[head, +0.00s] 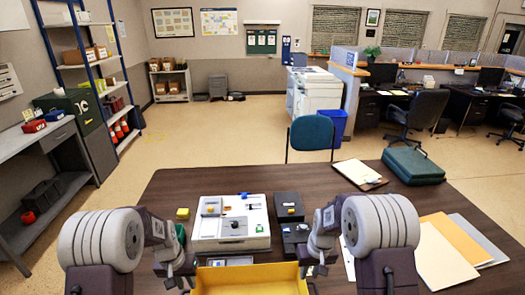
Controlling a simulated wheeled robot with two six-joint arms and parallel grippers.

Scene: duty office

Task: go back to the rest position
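My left gripper (178,282) hangs low at the front of the brown table (168,188), left of the yellow tray. Its fingers look apart, with nothing seen between them. My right gripper (313,270) hangs at the right end of the yellow tray, in front of a dark box. Its fingertips also look apart and empty. Both grippers are small in view, and the lower part of the left one is near the picture's bottom edge. Both forearms reach in from the bottom corners.
A white device (208,244) stands mid-table, with dark boxes (288,207) to its right. A yellow tray (250,282) lies at the front edge. A yellow block (183,213), a clipboard (358,173), folders (442,262) and a green cushion (413,166) are also on the table. A chair (311,133) stands behind.

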